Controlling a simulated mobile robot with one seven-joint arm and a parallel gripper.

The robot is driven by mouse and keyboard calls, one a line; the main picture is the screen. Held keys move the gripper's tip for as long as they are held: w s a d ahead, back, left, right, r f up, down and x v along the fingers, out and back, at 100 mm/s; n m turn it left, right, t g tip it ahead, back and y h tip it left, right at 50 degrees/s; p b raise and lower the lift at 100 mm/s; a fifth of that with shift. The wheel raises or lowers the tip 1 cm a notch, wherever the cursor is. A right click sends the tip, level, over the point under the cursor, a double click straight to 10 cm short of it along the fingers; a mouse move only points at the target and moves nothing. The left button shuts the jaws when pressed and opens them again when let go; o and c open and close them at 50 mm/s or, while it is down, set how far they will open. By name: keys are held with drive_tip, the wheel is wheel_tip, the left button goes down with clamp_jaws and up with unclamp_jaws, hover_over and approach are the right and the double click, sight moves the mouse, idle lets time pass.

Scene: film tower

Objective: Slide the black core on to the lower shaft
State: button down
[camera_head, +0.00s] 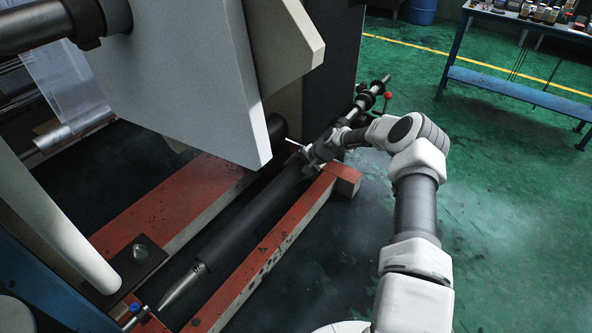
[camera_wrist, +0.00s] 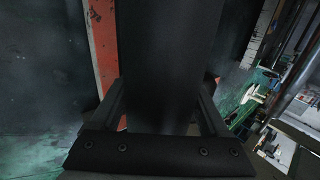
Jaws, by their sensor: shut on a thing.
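The black core (camera_head: 243,220) is a long dark cylinder lying lengthwise between two red-topped beams. My gripper (camera_head: 312,160) is shut on it near its far end. In the wrist view the core (camera_wrist: 168,65) runs between the two fingers. A pointed metal tip (camera_head: 178,290), apparently of the lower shaft, sticks out in line with the core's near end. Beyond my gripper, a metal rod with collars and a red knob (camera_head: 372,95) lies roughly in the same line. I cannot tell how much shaft is inside the core.
The right red beam (camera_head: 285,225) runs close beside the core; the left red beam (camera_head: 165,205) lies on the other side. A large grey machine panel (camera_head: 190,70) overhangs from the left. A blue workbench (camera_head: 520,85) stands at the back right. The green floor at right is open.

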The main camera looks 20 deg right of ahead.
drive_tip(key=shift+w+d+r, duration=0.15)
drive_tip(key=shift+w+d, duration=0.1)
drive_tip(key=shift+d, duration=0.05)
unclamp_jaws()
drive_tip(key=shift+d, duration=0.1)
drive_tip(key=shift+s, duration=0.1)
